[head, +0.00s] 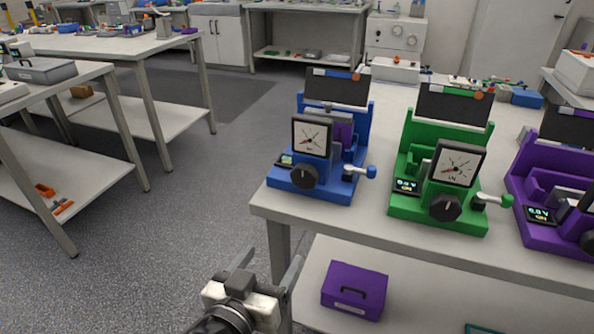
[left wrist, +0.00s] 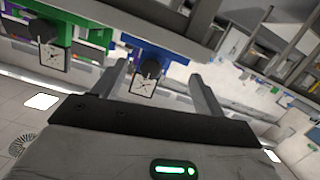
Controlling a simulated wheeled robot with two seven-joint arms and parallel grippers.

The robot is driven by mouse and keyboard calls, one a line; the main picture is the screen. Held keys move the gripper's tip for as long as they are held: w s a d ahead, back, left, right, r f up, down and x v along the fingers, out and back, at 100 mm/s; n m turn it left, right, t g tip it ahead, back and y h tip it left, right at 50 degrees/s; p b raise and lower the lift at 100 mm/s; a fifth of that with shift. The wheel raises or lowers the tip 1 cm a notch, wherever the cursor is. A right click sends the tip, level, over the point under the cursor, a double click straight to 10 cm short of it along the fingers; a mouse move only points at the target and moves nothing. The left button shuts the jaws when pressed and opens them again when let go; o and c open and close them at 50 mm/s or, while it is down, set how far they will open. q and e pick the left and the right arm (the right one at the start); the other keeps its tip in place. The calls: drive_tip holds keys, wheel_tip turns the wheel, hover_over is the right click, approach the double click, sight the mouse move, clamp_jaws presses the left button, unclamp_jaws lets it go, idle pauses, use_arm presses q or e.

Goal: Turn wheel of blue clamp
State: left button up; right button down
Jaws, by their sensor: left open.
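The blue clamp (head: 320,190) stands at the left front corner of the white table. It has a square white gauge (head: 311,138) with a red needle and a black round wheel (head: 304,176) low on its front. A crank with a blue knob (head: 371,171) sticks out at its right. My left gripper (head: 270,258) is open and empty, in front of and below the table edge, apart from the clamp. In the left wrist view the blue clamp (left wrist: 152,52) appears upside down beyond the open fingers (left wrist: 160,88). My right gripper is not in view.
A green clamp (head: 440,208) stands close to the right of the blue one, then a purple clamp (head: 548,236). A purple box (head: 354,290) sits on the shelf below. The table's front edge (head: 400,246) lies between my gripper and the clamps. Floor is free at left.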

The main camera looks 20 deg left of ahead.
use_arm(q)
drive_tip(key=n+t, duration=0.1)
drive_tip(key=t, duration=0.1)
approach(302, 179)
drive_tip(key=w+p, duration=0.2)
drive_tip(key=w, duration=0.2)
drive_tip(key=w+p, duration=0.3)
drive_tip(key=w, duration=0.1)
drive_tip(key=shift+d+r, duration=0.15)
drive_tip(key=shift+d, duration=0.05)
drive_tip(key=shift+w, duration=0.65)
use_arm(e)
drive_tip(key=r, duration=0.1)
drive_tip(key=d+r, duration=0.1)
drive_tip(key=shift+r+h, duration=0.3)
use_arm(q)
drive_tip(key=shift+c, duration=0.2)
drive_tip(key=c, duration=0.9)
